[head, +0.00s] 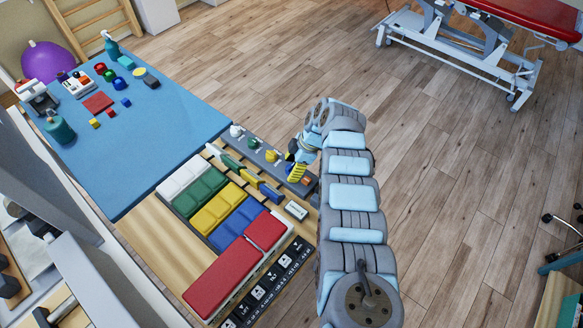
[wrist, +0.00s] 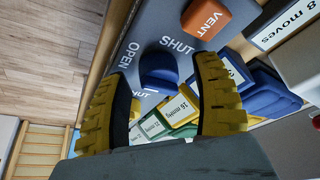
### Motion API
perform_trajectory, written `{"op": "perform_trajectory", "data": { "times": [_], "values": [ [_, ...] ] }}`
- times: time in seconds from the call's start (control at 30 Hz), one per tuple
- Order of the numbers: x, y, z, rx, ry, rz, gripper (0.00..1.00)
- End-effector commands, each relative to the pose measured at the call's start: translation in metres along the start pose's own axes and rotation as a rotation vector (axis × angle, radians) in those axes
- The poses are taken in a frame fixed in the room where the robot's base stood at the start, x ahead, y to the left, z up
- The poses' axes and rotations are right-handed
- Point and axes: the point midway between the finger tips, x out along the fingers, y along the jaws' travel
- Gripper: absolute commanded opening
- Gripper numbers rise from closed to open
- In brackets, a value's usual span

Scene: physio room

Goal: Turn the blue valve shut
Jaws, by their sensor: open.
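The blue valve (wrist: 159,70) is a rounded blue knob on a grey panel (wrist: 160,22). In the wrist view the words OPEN and SHUT are printed beside it. I cannot tell which word it points to. My gripper (wrist: 163,68) has yellow ribbed fingers and is open. In the picture one finger lies on each side of the valve; whether they touch it is not clear. In the head view my gripper (head: 296,168) is over the right end of the panel and hides the blue valve.
An orange VENT block (wrist: 218,19) is beyond the valve. White (head: 236,131), green (head: 253,143) and yellow (head: 271,156) knobs line the panel. Labelled coloured bars, including a blue one (head: 270,192), lie alongside. Coloured pads and a blue mat (head: 165,130) are to the left.

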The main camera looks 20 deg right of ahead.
Motion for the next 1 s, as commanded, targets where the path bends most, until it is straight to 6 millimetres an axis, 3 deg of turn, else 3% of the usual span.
{"op": "perform_trajectory", "data": {
  "times": [0.3, 0.5, 0.53, 1.0],
  "values": [
    [0.0008, 0.0000, 0.0000, 0.000, 0.000, 0.001, 0.62],
    [0.0007, 0.0001, 0.0001, 0.000, 0.000, 0.001, 0.05],
    [0.0008, 0.0001, 0.0001, 0.000, 0.000, 0.001, 0.00],
    [0.0014, 0.0002, 0.0000, 0.009, 0.000, 0.006, 0.00]
  ]
}}
